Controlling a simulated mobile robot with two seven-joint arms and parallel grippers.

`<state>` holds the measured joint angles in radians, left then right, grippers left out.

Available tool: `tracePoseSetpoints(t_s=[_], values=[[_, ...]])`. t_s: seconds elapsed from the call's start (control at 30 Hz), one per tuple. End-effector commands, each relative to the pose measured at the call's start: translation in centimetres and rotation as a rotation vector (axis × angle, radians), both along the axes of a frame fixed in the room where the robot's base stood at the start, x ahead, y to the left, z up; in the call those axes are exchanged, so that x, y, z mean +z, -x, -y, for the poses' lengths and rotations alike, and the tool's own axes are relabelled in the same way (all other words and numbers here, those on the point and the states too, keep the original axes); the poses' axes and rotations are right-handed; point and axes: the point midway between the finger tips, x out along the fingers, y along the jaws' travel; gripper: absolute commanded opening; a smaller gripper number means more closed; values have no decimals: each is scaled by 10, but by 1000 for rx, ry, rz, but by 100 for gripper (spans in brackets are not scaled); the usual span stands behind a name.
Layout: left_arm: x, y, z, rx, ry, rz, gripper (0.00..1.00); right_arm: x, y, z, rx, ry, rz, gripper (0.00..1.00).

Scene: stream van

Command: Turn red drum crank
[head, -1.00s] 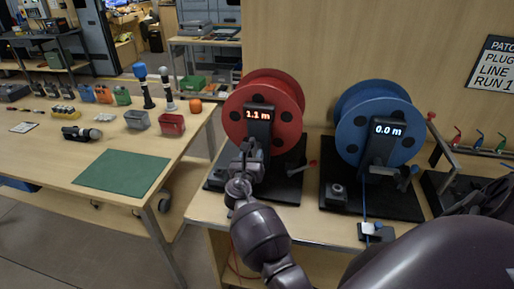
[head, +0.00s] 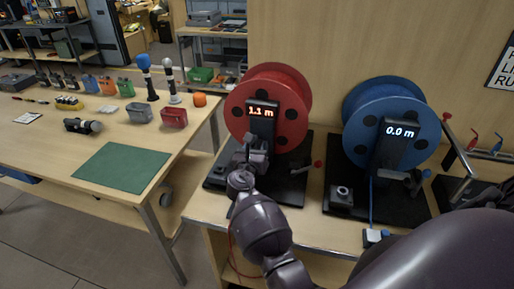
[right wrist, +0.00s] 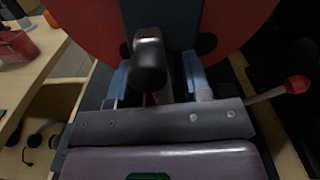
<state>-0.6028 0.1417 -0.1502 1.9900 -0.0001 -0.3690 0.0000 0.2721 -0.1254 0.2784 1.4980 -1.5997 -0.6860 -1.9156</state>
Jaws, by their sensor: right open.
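The red drum (head: 294,92) stands upright on a black base on the bench, with a dark post in front whose display (head: 262,112) reads 1.1 m. My right gripper (head: 255,150) is in front of this post and covers the crank in the head view. In the right wrist view, a black crank handle (right wrist: 149,62) points toward the camera between the two open fingers of my right gripper (right wrist: 155,80). I cannot tell whether a finger touches it. The red drum (right wrist: 90,25) fills the background there. My left gripper is not in view.
A red-knobbed lever (head: 318,163) sticks out right of my right gripper, close to it in the right wrist view (right wrist: 296,85). A blue drum (head: 375,100) reading 0.0 m stands to the right. A table with a green mat (head: 122,167) is at the left.

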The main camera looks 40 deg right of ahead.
Motion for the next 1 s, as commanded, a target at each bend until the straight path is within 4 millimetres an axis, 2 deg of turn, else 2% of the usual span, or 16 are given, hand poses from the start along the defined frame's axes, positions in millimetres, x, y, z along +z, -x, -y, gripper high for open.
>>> tracePoseSetpoints(t_s=[0.1, 0.13, 0.3, 0.4, 0.77, 1.0], values=[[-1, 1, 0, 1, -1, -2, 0, 0, 0, 0, 0, 0, 0, 45], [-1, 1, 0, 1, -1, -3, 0, 0, 0, 0, 0, 0, 0, 42], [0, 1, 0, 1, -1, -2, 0, 0, 0, 0, 0, 0, 0, 16], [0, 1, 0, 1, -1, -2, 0, 0, 0, 0, 0, 0, 0, 4], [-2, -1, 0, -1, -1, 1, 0, -1, 1, 0, 0, -38, 43, 4], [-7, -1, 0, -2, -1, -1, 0, -2, 2, 2, 1, -131, 153, 4]])
